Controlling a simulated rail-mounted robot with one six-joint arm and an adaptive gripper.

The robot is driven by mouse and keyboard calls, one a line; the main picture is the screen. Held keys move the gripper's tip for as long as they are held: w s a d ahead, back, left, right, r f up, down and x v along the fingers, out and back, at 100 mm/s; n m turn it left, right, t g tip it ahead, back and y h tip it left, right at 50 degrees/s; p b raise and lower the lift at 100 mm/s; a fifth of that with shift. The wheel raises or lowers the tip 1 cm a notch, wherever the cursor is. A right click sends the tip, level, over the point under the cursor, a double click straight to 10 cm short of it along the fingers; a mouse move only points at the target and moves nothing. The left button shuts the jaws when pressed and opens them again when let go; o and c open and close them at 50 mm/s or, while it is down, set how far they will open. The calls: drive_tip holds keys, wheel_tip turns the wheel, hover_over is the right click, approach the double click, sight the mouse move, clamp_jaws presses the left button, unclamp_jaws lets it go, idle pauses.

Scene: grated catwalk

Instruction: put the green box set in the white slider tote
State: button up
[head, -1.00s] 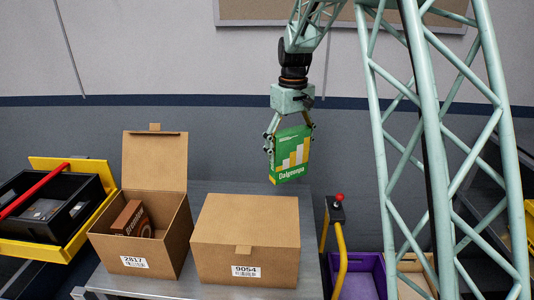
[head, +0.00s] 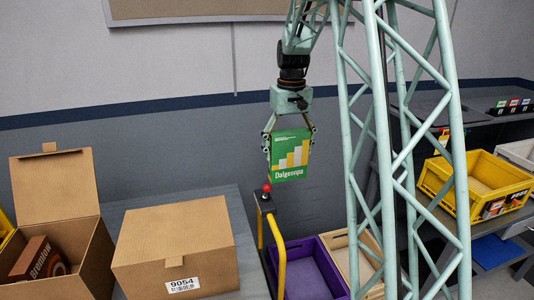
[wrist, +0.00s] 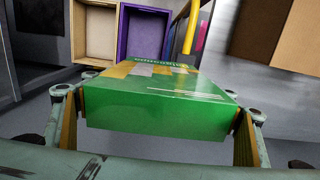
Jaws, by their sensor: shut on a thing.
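The green box set (head: 288,172), with yellow and white bars on its face, hangs upright in the air in the head view. My gripper (head: 290,148) is shut on it, with one finger at each side. In the wrist view the green box (wrist: 155,108) fills the middle between the fingers. A whitish tote (head: 518,153) shows at the right edge of the head view, behind a yellow bin and cut off by the frame. Its slider and inside cannot be made out. My gripper is far to the left of it.
A closed carton (head: 175,250) and an open carton (head: 58,235) stand at left. A yellow post with a red knob (head: 266,188) stands below the held box, near a purple bin (head: 305,270) and a tan bin (head: 360,265). A yellow bin (head: 478,185) is at right.

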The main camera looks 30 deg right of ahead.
drive_tip(key=s+d+f+m+b, duration=0.3)
drive_tip(key=s+d+m, duration=0.2)
drive_tip(key=s+d, duration=1)
drive_tip(key=shift+s+d, duration=0.15)
drive_tip(key=shift+d, duration=1.05)
